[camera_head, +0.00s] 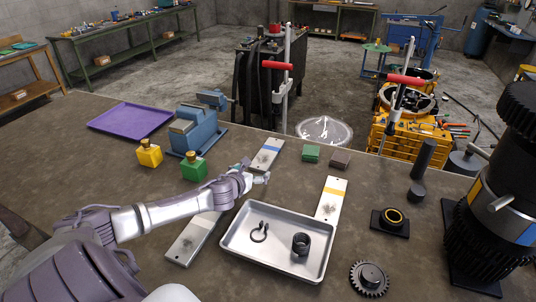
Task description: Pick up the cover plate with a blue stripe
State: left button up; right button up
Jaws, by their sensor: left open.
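The cover plate with a blue stripe (272,144) lies flat on the workbench, near its far edge. The stripe crosses its far part, and a dark marking shows lower on the plate. My left gripper (256,172) is open and empty, just in front of the near end of this plate. It is too small here to tell whether a finger touches the plate. A similar plate with a yellow-orange stripe (332,194) lies to the right. Another pale plate (190,242) lies partly hidden under my left arm. My right gripper is not in view.
A metal tray (237,242) holding a clip-like ring and a dark coil stands in front. Green (311,153) and brown (340,160) blocks lie right of the plate. A gear assembly (496,190) stands far right.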

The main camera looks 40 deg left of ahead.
aim_at(261, 163)
pick_arm(q)
jog(key=shift+w+a+f, duration=0.1)
jog(key=shift+w+f, duration=0.1)
jog(key=shift+w, duration=0.35)
jog(key=shift+w+a+p, duration=0.25)
jog(key=shift+w+p, duration=0.05)
jog(key=shift+w, duration=0.1)
jog(key=shift+p+x, duration=0.3)
jog(key=shift+x, duration=1.85)
jog(key=shift+s+a, duration=0.1)
jog(key=shift+s, duration=0.05)
jog(key=shift+c, duration=0.2)
jog(key=c, duration=1.6)
jog(key=shift+c, duration=0.7)
jog(key=shift+r, duration=0.1)
